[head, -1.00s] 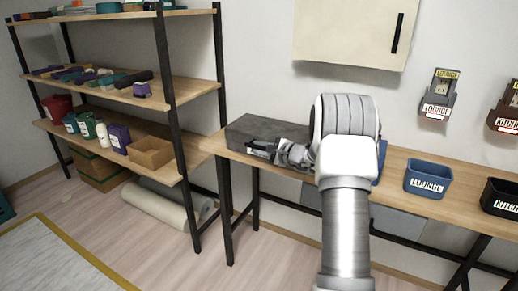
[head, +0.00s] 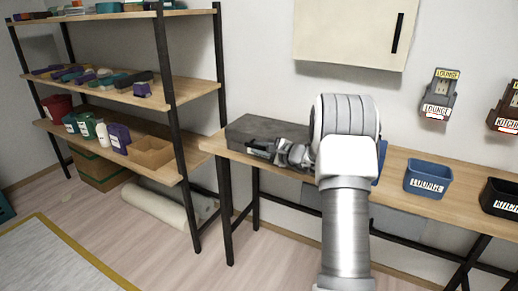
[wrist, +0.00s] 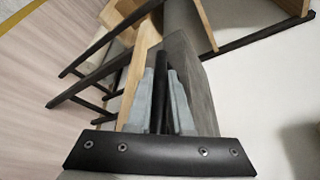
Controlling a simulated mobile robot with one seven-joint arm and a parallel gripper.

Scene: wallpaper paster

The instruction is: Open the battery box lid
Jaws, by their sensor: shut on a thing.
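The battery box (head: 270,127) is a dark grey box at the left end of the wooden bench. Its lid looks closed in the head view, though my arm hides its right part. My gripper (head: 262,152) is at the front face of the box. In the wrist view my two grey fingers (wrist: 160,92) are closed around a black handle bar (wrist: 163,75), beside the grey side of the box (wrist: 196,85). Where the handle joins the box or lid is hard to make out.
The bench (head: 395,176) carries a blue LOUNGE bin (head: 428,178) and a black bin (head: 500,198) to the right. A shelf unit (head: 190,85) with several small items stands close on the left. A cream cabinet (head: 350,30) hangs above. The floor in front is clear.

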